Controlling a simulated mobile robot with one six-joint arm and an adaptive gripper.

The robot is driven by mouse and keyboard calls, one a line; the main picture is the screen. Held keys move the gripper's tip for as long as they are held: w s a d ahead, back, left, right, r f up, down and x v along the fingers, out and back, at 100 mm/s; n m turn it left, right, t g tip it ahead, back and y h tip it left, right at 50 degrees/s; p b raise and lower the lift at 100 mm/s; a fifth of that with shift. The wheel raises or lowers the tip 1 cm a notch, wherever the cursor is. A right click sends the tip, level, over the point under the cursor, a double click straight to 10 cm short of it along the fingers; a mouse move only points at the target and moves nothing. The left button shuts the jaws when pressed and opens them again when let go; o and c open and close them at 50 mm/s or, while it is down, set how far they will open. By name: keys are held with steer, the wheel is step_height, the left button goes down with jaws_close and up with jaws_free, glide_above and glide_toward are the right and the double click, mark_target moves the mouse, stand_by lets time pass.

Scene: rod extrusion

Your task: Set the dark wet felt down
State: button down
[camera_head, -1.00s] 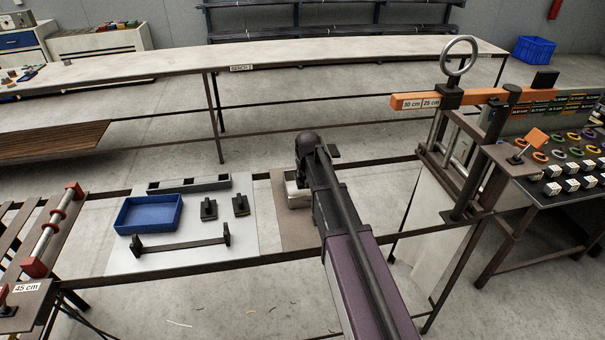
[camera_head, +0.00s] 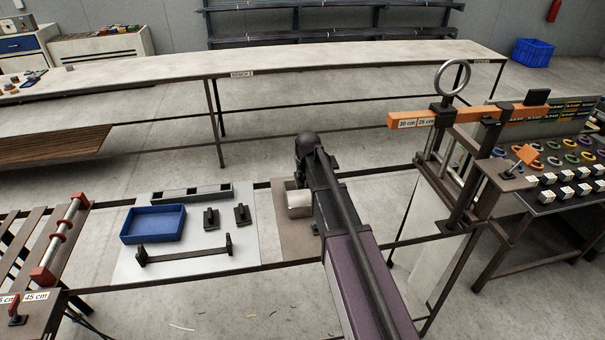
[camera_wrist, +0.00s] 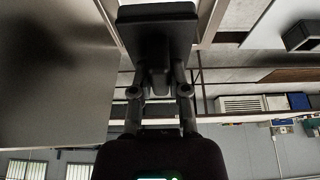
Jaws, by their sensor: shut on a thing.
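In the wrist view, my gripper (camera_wrist: 160,78) is shut on the stem of a flat dark block, which I take to be the dark wet felt (camera_wrist: 157,20). The block is at the top of that picture, and its underside contact is not shown. In the head view, my arm hides most of my gripper. A small dark piece (camera_head: 332,161) shows just right of the arm's end and may be part of the felt. It is above or beside a pale open box (camera_head: 299,203) on a brown mat; I cannot tell the height.
A white board (camera_head: 190,266) left of the box holds a blue tray (camera_head: 150,239), two small dark stands (camera_head: 211,219) (camera_head: 242,214), a grey rack (camera_head: 191,195) and a dark bar (camera_head: 184,254). An orange-armed frame (camera_head: 405,122) stands to the right. A long bench (camera_head: 330,55) is behind.

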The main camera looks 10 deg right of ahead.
steer(key=shift+f, duration=0.15)
steer(key=shift+f+b, duration=1.2)
steer(key=shift+b, duration=0.15)
steer(key=shift+a, duration=0.15)
